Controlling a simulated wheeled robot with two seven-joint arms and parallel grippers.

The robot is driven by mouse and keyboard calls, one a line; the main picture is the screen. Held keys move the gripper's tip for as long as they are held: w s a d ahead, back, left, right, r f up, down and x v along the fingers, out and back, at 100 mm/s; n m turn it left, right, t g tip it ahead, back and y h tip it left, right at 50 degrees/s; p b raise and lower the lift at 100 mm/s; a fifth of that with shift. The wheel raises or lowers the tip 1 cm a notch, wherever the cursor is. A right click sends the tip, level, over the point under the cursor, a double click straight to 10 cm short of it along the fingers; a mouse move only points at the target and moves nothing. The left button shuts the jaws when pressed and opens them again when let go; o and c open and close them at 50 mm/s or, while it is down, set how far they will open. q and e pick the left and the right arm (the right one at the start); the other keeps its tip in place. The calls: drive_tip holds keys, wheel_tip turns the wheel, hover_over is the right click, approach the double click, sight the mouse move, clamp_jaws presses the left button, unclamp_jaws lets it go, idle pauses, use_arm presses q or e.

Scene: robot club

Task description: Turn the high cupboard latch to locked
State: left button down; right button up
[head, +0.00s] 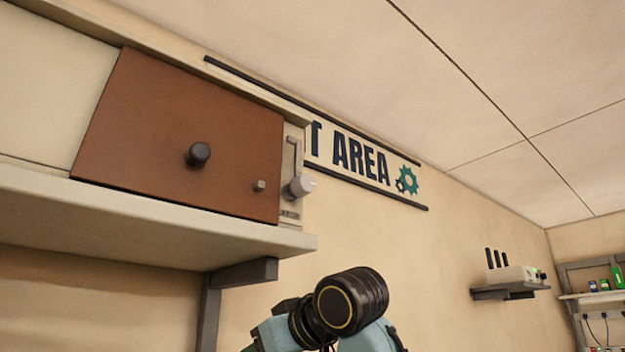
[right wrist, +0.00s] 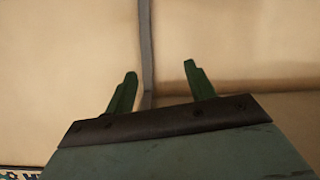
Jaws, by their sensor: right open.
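The high cupboard shows in the head view with a reddish-brown door (head: 185,130) that looks closed. A round black knob (head: 198,155) sits on the door, and a small grey block (head: 259,185) near its right edge. The latch (head: 299,187), a pale round knob by a grey upright strip, is on the frame right of the door. Its exact setting is too small to read. My right gripper (right wrist: 160,82) is open and empty in the right wrist view, in front of beige surfaces. The latch is not visible there. My left gripper is not in view.
The cupboard stands on a cream shelf (head: 150,225) with a dark bracket (head: 243,274) below. A wall sign (head: 350,152) is right of the cupboard. A small shelf (head: 505,292) holds a device farther right. The wall between is clear. A grey strip (right wrist: 146,45) runs behind my right fingers.

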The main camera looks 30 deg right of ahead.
drive_tip(key=s+d+r+t, duration=0.1)
drive_tip(key=s+d+r, duration=0.1)
drive_tip(key=s+r, duration=0.5)
drive_tip(key=s+d+r+t, duration=0.1)
drive_tip(key=s+r, duration=0.2)
drive_tip(key=r, duration=0.7)
drive_tip(key=t+y, duration=0.1)
drive_tip(key=t, duration=0.1)
approach(309, 182)
drive_tip(key=w+p, duration=0.1)
drive_tip(key=w, duration=0.2)
drive_tip(key=w+p, duration=0.1)
drive_tip(key=w, duration=0.2)
drive_tip(key=w+a+p, duration=0.1)
drive_tip(key=w, duration=0.2)
drive_tip(key=shift+a+f, duration=0.1)
drive_tip(key=shift+a, duration=0.05)
clamp_jaws()
